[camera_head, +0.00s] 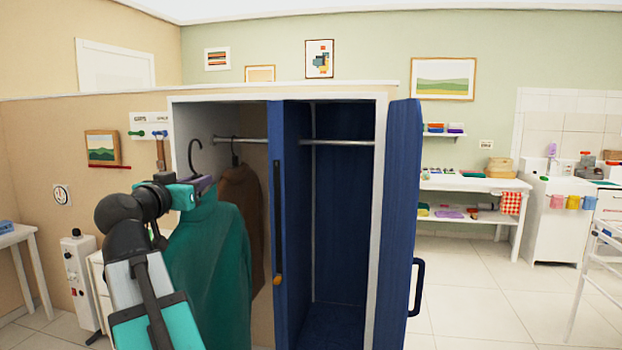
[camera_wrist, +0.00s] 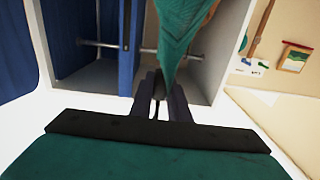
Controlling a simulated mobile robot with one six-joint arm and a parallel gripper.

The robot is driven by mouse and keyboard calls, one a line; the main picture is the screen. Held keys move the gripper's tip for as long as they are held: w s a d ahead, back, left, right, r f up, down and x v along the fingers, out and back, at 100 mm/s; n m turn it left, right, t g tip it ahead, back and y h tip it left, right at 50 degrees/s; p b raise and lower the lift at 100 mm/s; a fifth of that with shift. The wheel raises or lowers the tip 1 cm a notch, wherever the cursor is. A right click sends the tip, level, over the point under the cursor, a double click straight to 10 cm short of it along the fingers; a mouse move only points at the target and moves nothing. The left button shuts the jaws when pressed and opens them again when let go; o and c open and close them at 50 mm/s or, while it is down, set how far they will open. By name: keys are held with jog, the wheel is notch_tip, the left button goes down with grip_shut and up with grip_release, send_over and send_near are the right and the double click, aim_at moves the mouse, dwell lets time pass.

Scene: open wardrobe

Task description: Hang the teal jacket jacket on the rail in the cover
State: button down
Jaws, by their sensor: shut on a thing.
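The teal jacket (camera_head: 212,265) hangs upright on a hanger (camera_head: 194,158) whose dark hook points up. My gripper (camera_head: 204,184) is shut on the hanger near its neck, just below the hook. In the wrist view my fingers (camera_wrist: 159,98) close at the narrow top of the jacket (camera_wrist: 180,35). The rail (camera_head: 240,141) runs across the inside of the open wardrobe (camera_head: 385,150), behind and to the right of the hook. The hook appears in front of the left compartment, apart from the rail. The exact depth gap cannot be told.
A brown garment (camera_head: 240,205) hangs on the rail's left part, partly behind the jacket. A blue panel (camera_head: 290,220) with a dark handle stands right of it. The right compartment is empty along its rail (camera_head: 337,142). A blue door (camera_head: 400,220) stands open at right.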

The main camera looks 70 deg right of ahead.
jog(key=shift+t, duration=0.3)
jog(key=shift+s+p+v, duration=0.3)
jog(key=shift+v, duration=1.05)
jog(key=shift+s+p+v, duration=0.25)
jog(key=shift+v, duration=1.1)
jog(key=shift+d, duration=0.15)
